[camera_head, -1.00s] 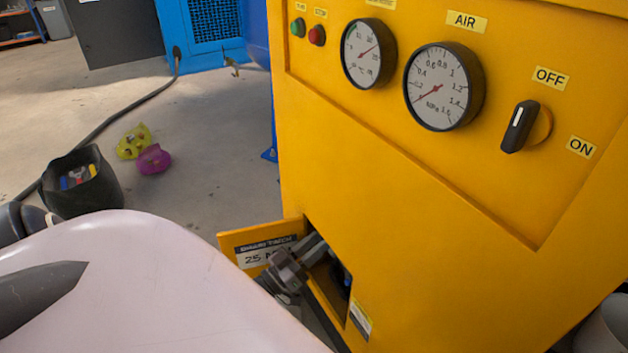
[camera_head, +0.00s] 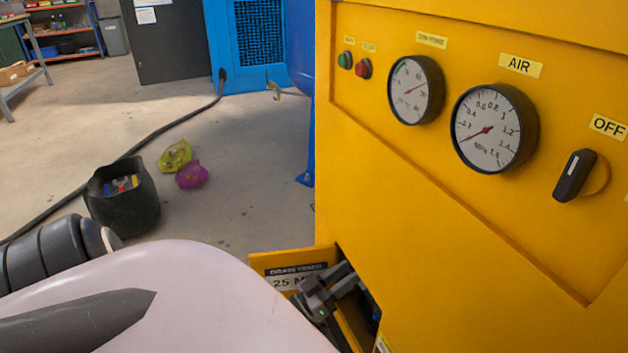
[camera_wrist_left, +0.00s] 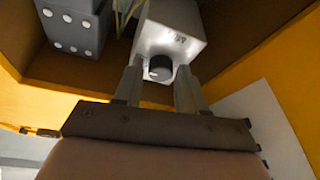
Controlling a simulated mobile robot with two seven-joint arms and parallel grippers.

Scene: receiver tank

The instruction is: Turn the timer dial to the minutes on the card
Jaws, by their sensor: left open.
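The timer dial (camera_wrist_left: 160,67) is a small dark round knob on a pale grey box (camera_wrist_left: 172,28) inside the cabinet opening in the left wrist view. My left gripper (camera_wrist_left: 159,72) is open, its fingers on either side of the dial; I cannot tell if they touch it. In the head view my left gripper (camera_head: 338,284) reaches into the low opening of the yellow cabinet, and the dial is hidden there. A card (camera_head: 291,283) reading "25 M…" is on the open yellow hatch door; its right end is covered by the gripper. My right gripper does not show.
The yellow cabinet (camera_head: 430,190) carries two gauges and a switch (camera_head: 574,176) above the opening. A dark grey block (camera_wrist_left: 75,30) stands beside the timer box. A black bin (camera_head: 122,195) and yellow and magenta bags (camera_head: 191,174) are on the floor, left.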

